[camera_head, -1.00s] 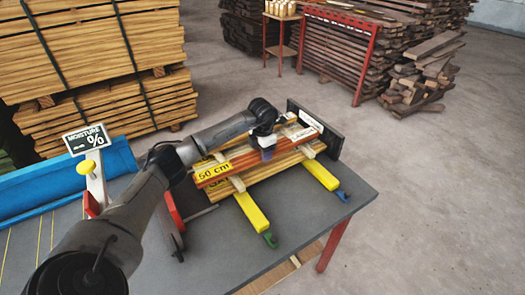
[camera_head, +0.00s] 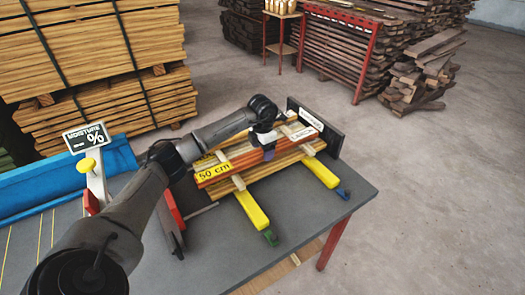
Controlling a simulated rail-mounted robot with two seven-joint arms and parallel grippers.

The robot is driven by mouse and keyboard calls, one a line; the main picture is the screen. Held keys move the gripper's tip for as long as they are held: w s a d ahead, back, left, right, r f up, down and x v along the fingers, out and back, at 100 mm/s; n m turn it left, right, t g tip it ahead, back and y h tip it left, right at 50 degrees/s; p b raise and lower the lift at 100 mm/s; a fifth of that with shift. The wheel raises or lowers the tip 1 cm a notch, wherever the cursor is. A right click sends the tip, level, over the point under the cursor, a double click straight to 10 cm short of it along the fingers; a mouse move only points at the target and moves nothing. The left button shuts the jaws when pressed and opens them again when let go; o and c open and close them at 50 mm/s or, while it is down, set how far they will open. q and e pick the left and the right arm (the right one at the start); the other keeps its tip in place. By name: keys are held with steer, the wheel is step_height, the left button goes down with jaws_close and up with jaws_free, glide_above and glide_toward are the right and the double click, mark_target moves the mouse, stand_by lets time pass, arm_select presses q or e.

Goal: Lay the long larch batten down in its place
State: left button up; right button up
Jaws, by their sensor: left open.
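The long larch batten (camera_head: 241,163) is reddish-orange, with a yellow "50 cm" label at its left end and a white label at its right end. It lies lengthwise at the near side of a stack of battens on the grey table. My left gripper (camera_head: 268,154) is open at the middle of the batten, coming down from above. Its arm hides part of the stack behind. I cannot tell whether the fingertips touch the wood. My right gripper is not in view.
Two yellow bars (camera_head: 251,209) (camera_head: 320,172) stick out under the stack. A dark upright plate (camera_head: 333,138) stands at its right end. The table front (camera_head: 300,222) is clear.

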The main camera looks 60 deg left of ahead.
arm_select(q)
step_height(320, 180, up, 12)
steer(key=p, duration=0.3)
steer(key=shift+d, duration=0.1)
stand_by(0.5)
